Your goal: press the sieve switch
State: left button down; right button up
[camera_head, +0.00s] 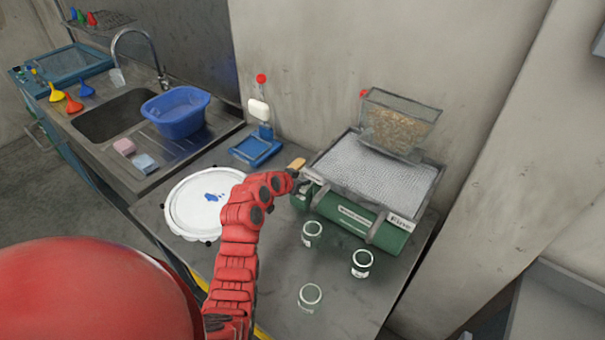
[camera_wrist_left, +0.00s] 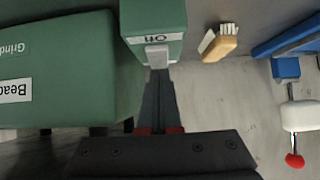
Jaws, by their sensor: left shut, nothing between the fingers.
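My left gripper (camera_head: 302,184) is shut and empty at the left end of the machine. In the wrist view its fingertips (camera_wrist_left: 157,74) are right at the switch; I cannot tell whether they touch it. The switch is hidden in the head view. My right gripper is not in view.
A wooden-handled brush (camera_wrist_left: 220,42) lies close beside the switch box. A blue stand (camera_head: 257,148), a white round lid (camera_head: 190,205) and several small jars (camera_head: 362,262) surround the arm.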

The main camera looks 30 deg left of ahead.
pick_arm(q)
jog(key=shift+f, duration=0.1)
jog(key=shift+w+f+g+b, duration=0.25)
jog(key=shift+f+g+b, duration=0.15)
jog(key=shift+b, duration=0.5)
jog(key=shift+r, duration=0.15)
jog(key=shift+d, duration=0.1)
